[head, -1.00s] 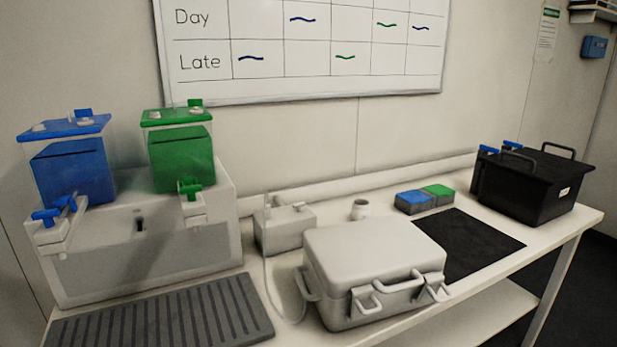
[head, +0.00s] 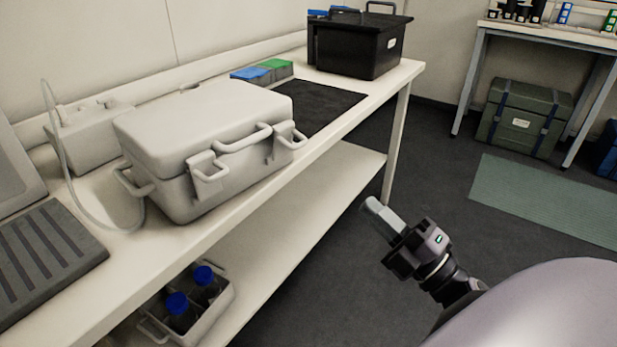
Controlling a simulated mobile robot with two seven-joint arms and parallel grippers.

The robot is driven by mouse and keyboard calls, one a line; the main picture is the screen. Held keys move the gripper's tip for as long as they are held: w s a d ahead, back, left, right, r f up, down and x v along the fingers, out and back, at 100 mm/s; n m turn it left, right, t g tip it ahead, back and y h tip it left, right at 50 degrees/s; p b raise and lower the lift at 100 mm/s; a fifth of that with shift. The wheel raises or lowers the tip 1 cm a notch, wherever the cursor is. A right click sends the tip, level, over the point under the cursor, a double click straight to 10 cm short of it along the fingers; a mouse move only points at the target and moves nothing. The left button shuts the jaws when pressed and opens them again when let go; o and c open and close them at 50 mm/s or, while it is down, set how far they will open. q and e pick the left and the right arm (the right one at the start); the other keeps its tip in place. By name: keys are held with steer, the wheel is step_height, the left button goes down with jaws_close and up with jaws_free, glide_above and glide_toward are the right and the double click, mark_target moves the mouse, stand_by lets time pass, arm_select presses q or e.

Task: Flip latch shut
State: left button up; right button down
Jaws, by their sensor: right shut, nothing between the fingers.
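A pale grey case (head: 200,125) with its lid down sits on the white bench. Its front carries a carry handle (head: 243,138) between two latches. My left gripper is not in view.
The white bench edge (head: 345,124) runs in front of the case. A ribbed dark mat (head: 45,255) lies left, a black mat (head: 325,103) right, and a black bin (head: 362,45) beyond. A crate with blue-capped bottles (head: 215,305) is on the lower shelf. Open floor lies right.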

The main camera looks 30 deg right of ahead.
steer(key=n+y, duration=0.2)
steer(key=n, duration=0.1)
steer(key=p, duration=0.2)
glide_toward(302, 146)
steer(key=x, duration=0.5)
steer(key=shift+w+r, duration=0.15)
steer(key=shift+r, duration=0.05)
steer(key=shift+w+a+r, duration=0.15)
steer(key=shift+w+a, duration=0.1)
steer(key=shift+w, duration=0.4)
